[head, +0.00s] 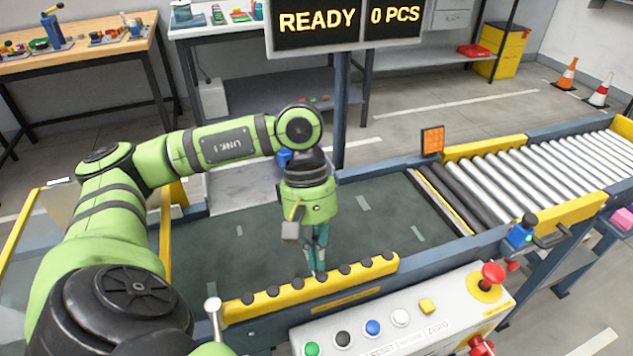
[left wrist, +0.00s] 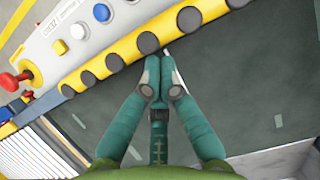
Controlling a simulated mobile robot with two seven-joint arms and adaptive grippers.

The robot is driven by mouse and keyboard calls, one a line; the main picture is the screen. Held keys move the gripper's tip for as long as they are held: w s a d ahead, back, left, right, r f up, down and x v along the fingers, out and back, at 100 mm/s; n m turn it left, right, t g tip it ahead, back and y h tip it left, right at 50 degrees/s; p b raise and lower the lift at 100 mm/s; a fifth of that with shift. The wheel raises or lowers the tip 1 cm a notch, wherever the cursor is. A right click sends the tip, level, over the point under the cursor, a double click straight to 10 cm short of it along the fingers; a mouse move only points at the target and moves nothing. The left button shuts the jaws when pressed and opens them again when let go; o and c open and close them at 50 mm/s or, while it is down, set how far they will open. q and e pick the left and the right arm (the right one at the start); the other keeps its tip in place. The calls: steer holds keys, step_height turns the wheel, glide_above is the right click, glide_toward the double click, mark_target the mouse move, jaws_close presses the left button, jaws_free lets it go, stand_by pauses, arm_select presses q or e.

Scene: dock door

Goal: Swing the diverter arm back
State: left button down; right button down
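The diverter arm seems to be the yellow bar with black rollers (head: 313,286), lying along the near edge of the dark belt (head: 385,225). In the left wrist view the bar (left wrist: 120,72) runs diagonally, just beyond my fingertips. My left gripper (head: 317,272) points down over the belt beside the bar's inner side. In the left wrist view its teal fingers (left wrist: 161,88) are together, with nothing seen between them. A small pale piece shows just past the tips, and I cannot tell what it is. Whether the fingers touch the bar is unclear. My right gripper is not in view.
A control panel (head: 405,318) with coloured buttons and red knobs stands in front of the bar. A silver-knobbed lever (head: 213,305) stands by the bar's left end. Metal rollers (head: 540,170) continue to the right. A sign reading READY, 0 PCS (head: 345,22) stands behind the belt.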

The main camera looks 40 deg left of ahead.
arm_select(q)
steer(key=v, duration=1.1)
steer(key=shift+r, duration=0.15)
